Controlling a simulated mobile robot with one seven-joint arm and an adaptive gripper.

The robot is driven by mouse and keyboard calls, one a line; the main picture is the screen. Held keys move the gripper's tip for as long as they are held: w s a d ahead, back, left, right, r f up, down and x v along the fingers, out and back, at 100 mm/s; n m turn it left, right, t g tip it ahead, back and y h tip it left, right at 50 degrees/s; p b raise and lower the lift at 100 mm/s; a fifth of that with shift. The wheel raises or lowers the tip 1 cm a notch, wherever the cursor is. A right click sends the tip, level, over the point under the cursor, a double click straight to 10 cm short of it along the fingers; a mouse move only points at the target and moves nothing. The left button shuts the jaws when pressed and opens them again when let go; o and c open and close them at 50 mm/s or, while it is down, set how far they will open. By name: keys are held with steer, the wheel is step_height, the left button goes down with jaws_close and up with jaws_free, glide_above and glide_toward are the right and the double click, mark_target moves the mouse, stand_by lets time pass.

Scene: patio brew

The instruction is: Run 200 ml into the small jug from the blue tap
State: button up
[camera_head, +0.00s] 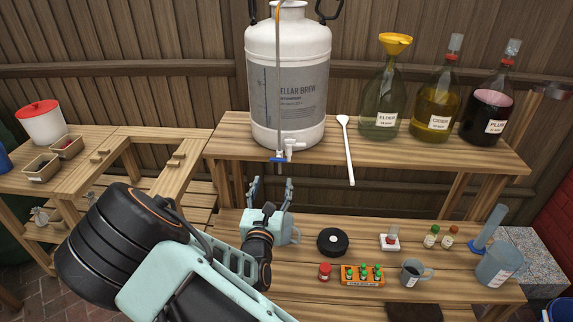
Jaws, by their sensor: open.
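A white vessel (263,50) labelled "ELLAR BREW" stands on the raised shelf. A blue tap (277,159) sits low on its front, at the shelf's front edge, beside a white tap (294,146). My gripper (272,189) is open and empty, fingers upward, in front of and below the blue tap in the picture. Behind it a pale blue jug (289,230) with a handle stands on the lower bench, partly hidden. A small grey jug (412,274) and a larger labelled jug (496,264) stand at the right. I cannot tell which jug is meant.
A white stirring paddle (347,150) leans over the shelf edge. Glass bottles (436,105) stand at the shelf's right. The lower bench holds a black round lid (333,242), an orange vial rack (362,275), a red-capped jar (325,273) and a blue cylinder (489,228).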

mark_target(278, 161)
steer(key=w, duration=1)
steer(key=shift+w+d+b, duration=0.2)
steer(key=shift+d+b, duration=0.15)
steer(key=shift+b, duration=0.05)
steer(key=c, duration=1.2)
steer(key=shift+r, duration=0.1)
